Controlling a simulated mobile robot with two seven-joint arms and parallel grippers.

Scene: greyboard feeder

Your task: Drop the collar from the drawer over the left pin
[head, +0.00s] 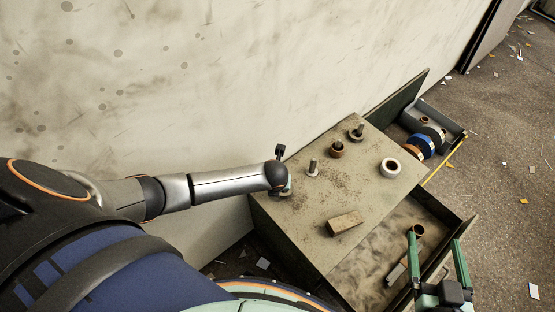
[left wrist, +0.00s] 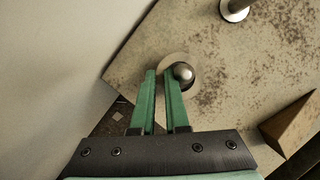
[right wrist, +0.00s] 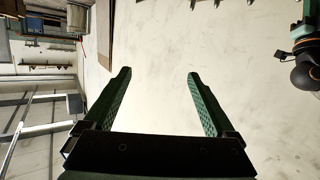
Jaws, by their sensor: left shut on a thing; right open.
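In the head view my left wrist hides most of this spot. How high the ring sits on the pin, I cannot tell. My right gripper (head: 436,240) is open and empty above the drawer.
On the cabinet top (head: 300,220) stand a middle pin (head: 313,167), a far pin (head: 358,131), a brown ring (head: 337,150), a white ring (head: 390,168) and a wooden wedge (head: 345,222). A grey bin (head: 448,122) with several rolls is behind. A wall borders the left.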

